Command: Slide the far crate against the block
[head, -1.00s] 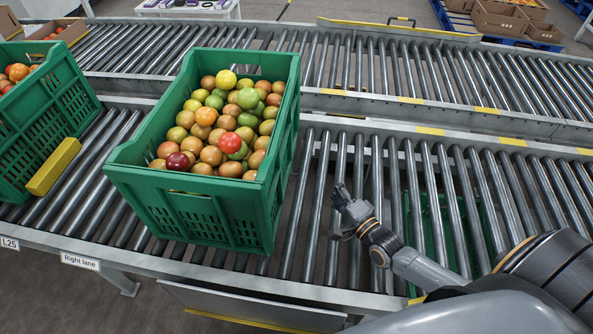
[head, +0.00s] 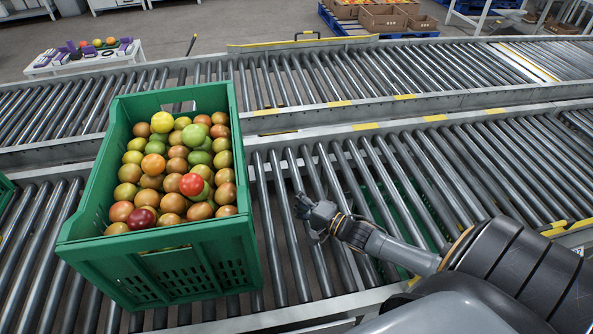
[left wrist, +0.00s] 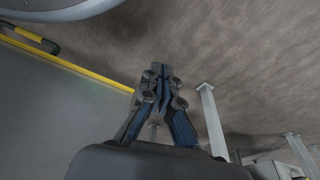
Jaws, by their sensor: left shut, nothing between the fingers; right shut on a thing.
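A green crate (head: 240,240) full of red, orange and green tomatoes stands upright on the near roller lane, left of the middle in the head view. A sliver of another green crate (head: 4,192) shows at the left edge. The yellow block is out of view now. My right gripper (head: 299,202) is low over the rollers, to the right of the full crate and apart from it. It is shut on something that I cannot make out. My left gripper (left wrist: 158,84) shows in the left wrist view, shut and empty, above the floor.
The near lane's rollers (head: 470,165) are bare right of my right gripper. A second roller lane (head: 300,80) runs behind, empty. Green shows below the near rollers. A white table (head: 85,60) and cardboard boxes (head: 383,18) stand farther back. A yellow-edged panel (left wrist: 60,110) is beside my left gripper.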

